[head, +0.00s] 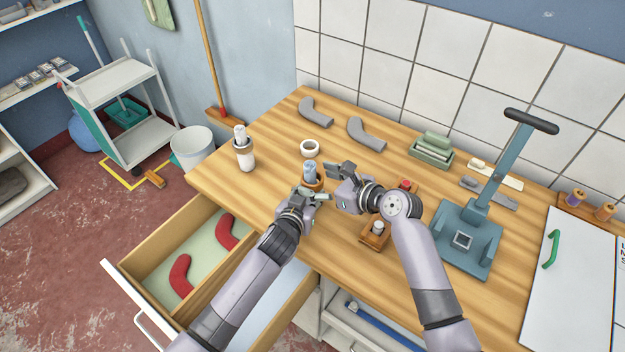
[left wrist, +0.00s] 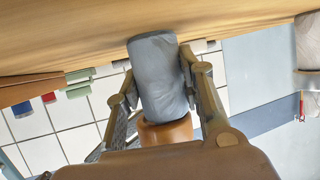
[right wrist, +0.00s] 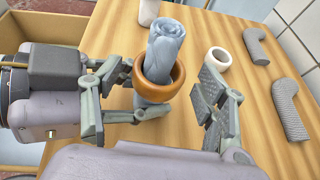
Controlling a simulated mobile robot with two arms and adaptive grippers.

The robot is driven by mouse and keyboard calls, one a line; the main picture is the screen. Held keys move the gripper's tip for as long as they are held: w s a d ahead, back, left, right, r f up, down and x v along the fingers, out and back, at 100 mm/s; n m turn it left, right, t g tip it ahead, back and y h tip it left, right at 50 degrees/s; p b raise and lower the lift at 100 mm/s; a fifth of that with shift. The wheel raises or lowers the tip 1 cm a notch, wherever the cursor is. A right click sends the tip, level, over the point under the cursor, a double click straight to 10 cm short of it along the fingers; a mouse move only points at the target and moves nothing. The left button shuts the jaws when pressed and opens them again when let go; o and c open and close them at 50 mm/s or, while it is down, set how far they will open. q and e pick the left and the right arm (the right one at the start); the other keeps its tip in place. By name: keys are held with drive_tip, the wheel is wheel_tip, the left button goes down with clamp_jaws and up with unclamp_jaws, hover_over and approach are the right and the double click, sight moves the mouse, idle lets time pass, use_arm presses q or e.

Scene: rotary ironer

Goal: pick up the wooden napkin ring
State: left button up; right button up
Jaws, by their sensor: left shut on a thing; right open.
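The wooden napkin ring (head: 317,185) is orange-brown and sits around a rolled grey-blue napkin (head: 309,169), which stands roughly upright near the table's middle. The ring (right wrist: 178,80) and the napkin (right wrist: 165,45) show large in the right wrist view. My left gripper (head: 318,196) is shut on the napkin, its fingers on both sides of the roll (left wrist: 160,80) in the left wrist view; the ring (left wrist: 166,132) is beside the fingers. My right gripper (right wrist: 152,108) is open, with the ring between its spread fingers. I cannot tell whether the roll touches the table.
A white ring (head: 310,148) lies just behind. Grey curved pieces (head: 316,112), a small wooden block (head: 375,236) and a blue-grey press (head: 465,242) are on the table (head: 270,150). An open drawer (head: 190,245) juts out in front.

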drive_tip(key=shift+x, duration=1.25)
drive_tip(key=shift+c, duration=0.4)
drive_tip(key=c, duration=1)
